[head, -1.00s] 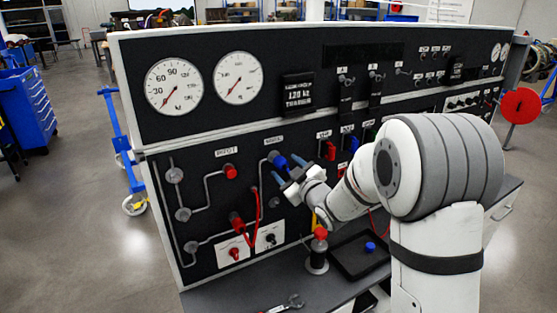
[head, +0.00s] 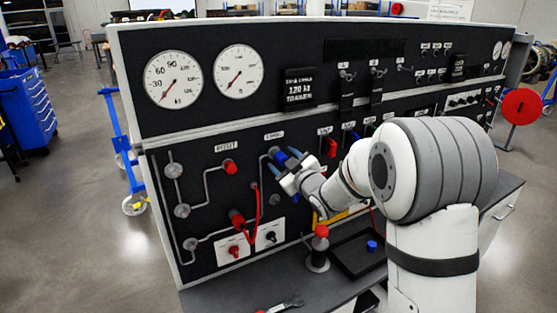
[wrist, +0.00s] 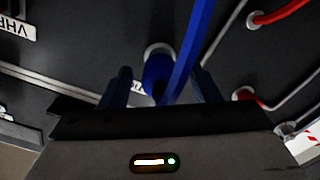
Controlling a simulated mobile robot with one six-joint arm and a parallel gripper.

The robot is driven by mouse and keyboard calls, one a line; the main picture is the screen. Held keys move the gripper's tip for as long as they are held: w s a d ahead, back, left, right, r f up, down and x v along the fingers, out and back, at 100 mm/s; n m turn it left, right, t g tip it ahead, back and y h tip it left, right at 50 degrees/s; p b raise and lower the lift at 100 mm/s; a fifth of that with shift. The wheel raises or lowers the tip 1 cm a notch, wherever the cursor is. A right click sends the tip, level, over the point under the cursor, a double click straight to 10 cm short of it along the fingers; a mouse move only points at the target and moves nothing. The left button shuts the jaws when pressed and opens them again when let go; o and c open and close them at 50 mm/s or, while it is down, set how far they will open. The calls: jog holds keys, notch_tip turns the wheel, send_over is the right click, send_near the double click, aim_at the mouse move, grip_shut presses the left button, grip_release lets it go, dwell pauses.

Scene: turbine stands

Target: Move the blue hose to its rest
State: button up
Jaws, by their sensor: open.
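The blue hose (wrist: 192,45) shows in the wrist view, running up from a blue plug (wrist: 158,75) seated at a round grey port on the black panel. In the head view the blue plug (head: 280,156) is small and partly hidden by my gripper (head: 289,165). My gripper (wrist: 162,88) is open, with one dark blue finger on each side of the plug. I cannot tell whether either finger touches it. I cannot make out the hose's rest.
A red hose (head: 256,205) hangs from a red fitting lower left of my gripper. A red-capped post (head: 319,248) and a black tray (head: 355,255) stand on the bench below. A wrench (head: 285,303) lies at the bench front.

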jog(key=shift+f+b, duration=0.1)
jog(key=shift+b, duration=0.45)
jog(key=shift+c, duration=0.5)
grip_shut()
dwell(0.4)
